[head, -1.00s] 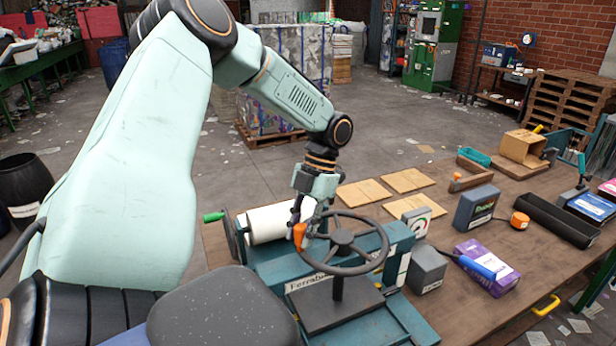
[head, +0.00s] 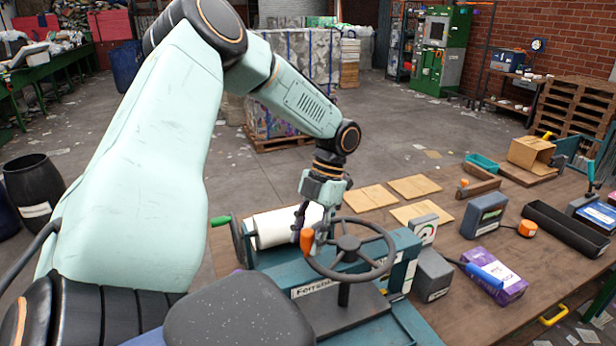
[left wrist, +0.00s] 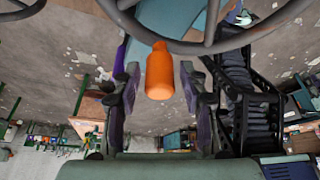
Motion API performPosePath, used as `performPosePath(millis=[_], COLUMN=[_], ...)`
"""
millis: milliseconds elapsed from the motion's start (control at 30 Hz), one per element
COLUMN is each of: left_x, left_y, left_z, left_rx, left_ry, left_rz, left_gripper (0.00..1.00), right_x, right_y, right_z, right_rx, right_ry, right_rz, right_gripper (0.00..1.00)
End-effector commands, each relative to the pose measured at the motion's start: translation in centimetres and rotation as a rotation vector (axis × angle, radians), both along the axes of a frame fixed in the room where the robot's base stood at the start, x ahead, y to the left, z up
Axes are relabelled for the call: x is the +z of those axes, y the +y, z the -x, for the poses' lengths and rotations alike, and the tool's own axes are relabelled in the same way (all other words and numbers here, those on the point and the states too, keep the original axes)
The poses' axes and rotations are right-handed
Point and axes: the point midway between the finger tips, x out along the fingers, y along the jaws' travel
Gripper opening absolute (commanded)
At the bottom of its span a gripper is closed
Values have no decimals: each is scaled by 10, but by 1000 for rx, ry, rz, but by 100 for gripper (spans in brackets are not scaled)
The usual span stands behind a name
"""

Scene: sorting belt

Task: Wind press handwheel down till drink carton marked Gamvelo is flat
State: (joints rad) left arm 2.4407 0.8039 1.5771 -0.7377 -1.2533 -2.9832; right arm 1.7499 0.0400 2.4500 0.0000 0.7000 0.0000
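The press (head: 300,262) is a teal machine at the table's near edge, with a dark spoked handwheel (head: 378,268) on top. The wheel has an upright orange knob (head: 307,241) on its left side. My left gripper (head: 318,228) points down at the knob. In the left wrist view the orange knob (left wrist: 160,72) stands between the two fingers, with a gap on each side. No carton marked Gamvelo can be read; the space under the press plate is hidden. A sliver of purple (left wrist: 120,62) shows beside the press in the left wrist view. My right gripper is out of view.
A purple carton (head: 510,287) with an unreadable label lies on the table right of the press, near a grey block (head: 433,276) and a dial gauge (head: 424,232). A white roller (head: 284,226) is behind the press. Cardboard sheets (head: 368,198) lie flat beyond.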

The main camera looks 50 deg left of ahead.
Motion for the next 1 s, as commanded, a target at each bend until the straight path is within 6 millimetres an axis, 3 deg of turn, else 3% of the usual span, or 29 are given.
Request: performPosePath(millis=[433, 800, 1000], left_x=[8, 74, 96], left_y=[0, 0, 0], left_z=[-1, -1, 0], left_rx=[1, 1, 1], left_ry=[-3, -3, -1], left_rz=[0, -1, -1], left_gripper=[51, 51, 51], right_x=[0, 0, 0], right_y=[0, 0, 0], right_z=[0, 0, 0], right_rx=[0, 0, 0], right_ry=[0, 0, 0], right_rz=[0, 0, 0], right_gripper=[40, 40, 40])
